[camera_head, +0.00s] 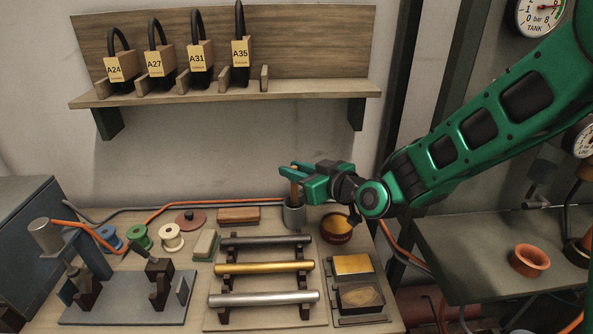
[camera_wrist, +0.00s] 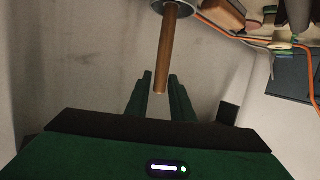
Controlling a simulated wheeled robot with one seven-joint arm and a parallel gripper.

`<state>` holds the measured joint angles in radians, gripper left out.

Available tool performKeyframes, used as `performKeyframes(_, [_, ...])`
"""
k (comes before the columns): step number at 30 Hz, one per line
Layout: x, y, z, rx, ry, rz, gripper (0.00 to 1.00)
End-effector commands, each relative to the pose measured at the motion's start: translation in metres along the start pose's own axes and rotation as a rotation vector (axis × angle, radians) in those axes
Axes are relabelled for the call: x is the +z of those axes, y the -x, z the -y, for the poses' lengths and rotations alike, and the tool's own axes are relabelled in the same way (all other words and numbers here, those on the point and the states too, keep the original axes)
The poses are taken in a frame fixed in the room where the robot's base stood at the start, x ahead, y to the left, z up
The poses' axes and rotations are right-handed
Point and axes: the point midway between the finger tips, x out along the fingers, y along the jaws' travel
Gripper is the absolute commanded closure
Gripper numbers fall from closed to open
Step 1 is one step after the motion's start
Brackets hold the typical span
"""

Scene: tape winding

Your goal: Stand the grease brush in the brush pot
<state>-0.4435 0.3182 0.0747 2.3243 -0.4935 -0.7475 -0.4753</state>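The grease brush (camera_head: 296,189) stands handle up in the grey brush pot (camera_head: 294,216) at the back of the bench; its bristle end is hidden inside the pot. In the wrist view the brown handle (camera_wrist: 168,50) runs from the rim of the pot (camera_wrist: 184,8) to its free end between my fingers. My gripper (camera_head: 291,172) is at the top of the handle, coming from the right. In the wrist view my gripper (camera_wrist: 160,92) is open, with a gap on both sides of the handle.
A rack with metal rods (camera_head: 264,267) lies in front. Tape spools (camera_head: 140,236) and a brown block (camera_head: 238,215) are to the left. A shelf (camera_head: 230,93) with tagged tools hangs above.

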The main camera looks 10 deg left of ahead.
Motion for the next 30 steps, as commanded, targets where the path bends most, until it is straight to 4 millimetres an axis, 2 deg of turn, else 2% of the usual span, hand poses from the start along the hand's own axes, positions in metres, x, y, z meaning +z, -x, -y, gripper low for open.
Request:
performKeyframes(10, [0.0, 0.001, 0.0, 0.0, 0.0, 0.0, 0.65])
performKeyframes(14, [0.0, 0.009, -0.001, 0.001, -0.001, 0.0, 0.65])
performKeyframes(24, [0.0, 0.069, -0.003, 0.004, -0.002, 0.0, 0.65])
performKeyframes(30, [0.001, 0.096, -0.002, 0.001, -0.002, 0.001, 0.65])
